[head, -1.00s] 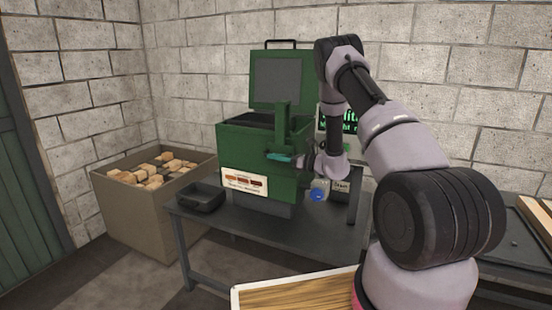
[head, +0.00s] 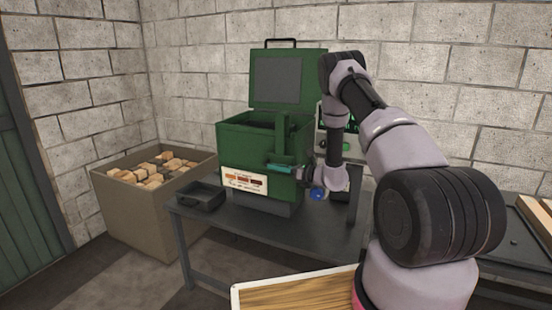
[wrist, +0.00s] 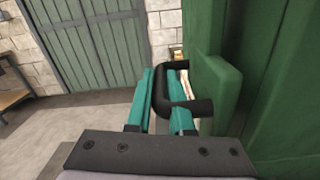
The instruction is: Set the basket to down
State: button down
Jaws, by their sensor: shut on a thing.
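The green machine (head: 262,150) stands on a dark table with its lid (head: 280,80) raised. A green upright post (head: 283,133) is on its front right side. My gripper (head: 287,169) is at the lower part of this post. In the wrist view my gripper (wrist: 160,78) has its teal fingers on either side of a black bar handle (wrist: 167,88), shut on it. The handle joins a green plate (wrist: 215,90) beside the machine's wall. The basket itself cannot be made out; the machine's opening (head: 262,118) shows mostly green inner walls.
A black tray (head: 201,197) sits left of the machine on the table (head: 300,235). A bin (head: 140,215) of wooden blocks stands further left. A blue knob (head: 317,193) and a screen (head: 352,118) are right of the machine. A wood-topped board (head: 295,291) is in front.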

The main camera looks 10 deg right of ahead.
notch_tip(320, 180, down, 9)
jog(key=shift+s+d, duration=0.1)
jog(key=c, duration=0.8)
grip_release()
jog(key=v, duration=1)
jog(key=shift+s+d, duration=0.15)
jog(key=shift+d, duration=0.15)
